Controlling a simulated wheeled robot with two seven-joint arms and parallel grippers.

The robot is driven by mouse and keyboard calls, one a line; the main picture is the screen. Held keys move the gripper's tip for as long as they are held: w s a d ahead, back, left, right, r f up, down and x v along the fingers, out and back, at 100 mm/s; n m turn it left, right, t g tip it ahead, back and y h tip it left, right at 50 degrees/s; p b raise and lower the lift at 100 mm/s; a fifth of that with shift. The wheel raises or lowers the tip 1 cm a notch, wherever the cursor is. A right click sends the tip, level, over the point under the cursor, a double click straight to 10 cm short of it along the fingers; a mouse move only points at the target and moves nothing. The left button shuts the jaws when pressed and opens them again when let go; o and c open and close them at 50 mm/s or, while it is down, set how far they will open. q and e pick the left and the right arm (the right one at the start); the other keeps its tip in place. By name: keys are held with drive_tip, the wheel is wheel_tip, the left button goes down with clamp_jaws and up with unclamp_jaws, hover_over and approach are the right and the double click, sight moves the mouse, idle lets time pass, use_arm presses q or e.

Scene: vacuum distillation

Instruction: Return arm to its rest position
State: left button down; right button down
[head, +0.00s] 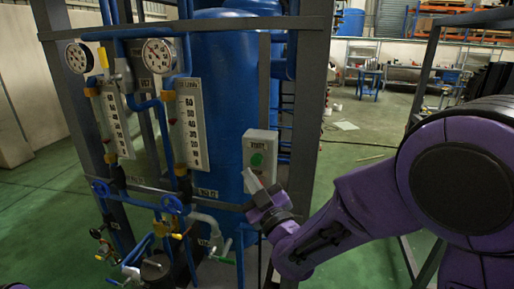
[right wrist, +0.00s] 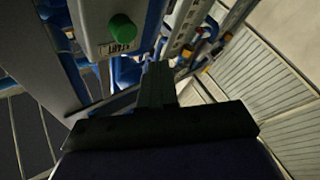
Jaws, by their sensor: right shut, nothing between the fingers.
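My right arm comes in from the right in the head view, purple and black. Its gripper (head: 254,184) is shut and empty, with its fingers pointing up and left, just in front of the control box in the picture. The grey control box (head: 260,152) with a green button is fixed to the rig's frame. In the right wrist view the shut fingers (right wrist: 158,82) show in the middle, and the green button (right wrist: 122,29) with a label under it is above and left of them, apart from them. My left gripper is not in view.
Another dark frame post (head: 424,70) stands at right. Green floor (head: 350,185) is open between them.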

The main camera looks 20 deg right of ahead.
idle(0.6)
drive_tip(key=s+d+f+m+g+h, duration=0.2)
drive_tip(key=s+d+f+m+g, duration=0.15)
drive_tip(key=f, duration=0.65)
drive_tip(key=s+d+f+m+g+h, duration=0.25)
drive_tip(key=f+m, duration=0.25)
drive_tip(key=f, duration=0.5)
drive_tip(key=s+d+f+m+g+h, duration=0.1)
drive_tip(key=s+d+f+m+g, duration=0.3)
drive_tip(key=f, duration=0.7)
drive_tip(key=s+d+f+g, duration=0.1)
drive_tip(key=s+f+g, duration=0.1)
drive_tip(key=s+f, duration=0.3)
drive_tip(key=s+d+f+m+g+h, duration=0.1)
drive_tip(key=s+f+g, duration=0.2)
drive_tip(key=s, duration=0.8)
drive_tip(key=s+d+f+g, duration=0.2)
drive_tip(key=s+f+g, duration=0.1)
drive_tip(key=s+f, duration=0.4)
drive_tip(key=shift+s+f+m, duration=0.15)
drive_tip(key=shift+s+m, duration=0.2)
drive_tip(key=shift+s, duration=0.3)
